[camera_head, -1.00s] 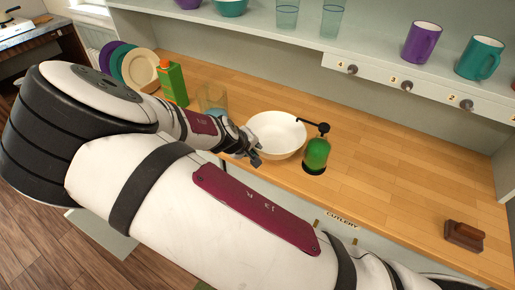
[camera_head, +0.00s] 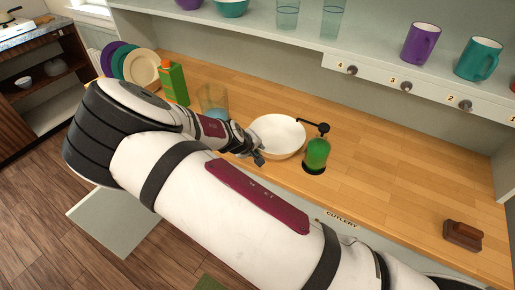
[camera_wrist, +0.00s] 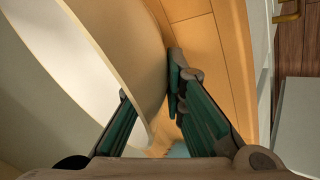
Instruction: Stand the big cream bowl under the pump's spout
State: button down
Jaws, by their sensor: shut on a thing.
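The big cream bowl (camera_head: 278,133) is at the middle of the wooden counter, just left of the pump. It looks roughly upright; I cannot tell whether its base touches the wood. The pump is a green bottle (camera_head: 316,153) with a black head and a spout (camera_head: 309,123) pointing left; the spout's tip shows by the bowl's back right rim. My gripper (camera_head: 257,156) is at the bowl's front left side. In the wrist view my gripper (camera_wrist: 150,88) is shut on the bowl's wall (camera_wrist: 150,55), one finger on each side.
A glass (camera_head: 212,100) stands left of the bowl, close behind my wrist. A green carton (camera_head: 173,83) and upright plates (camera_head: 142,68) are farther left. A brown brush-like block (camera_head: 463,235) lies at the right. The counter right of the pump is mostly clear. A shelf with mugs (camera_head: 421,43) hangs above.

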jog(key=c, duration=1.7)
grip_release()
jog(key=shift+o, duration=0.2)
jog(key=v, duration=1.2)
jog(key=shift+r, duration=0.15)
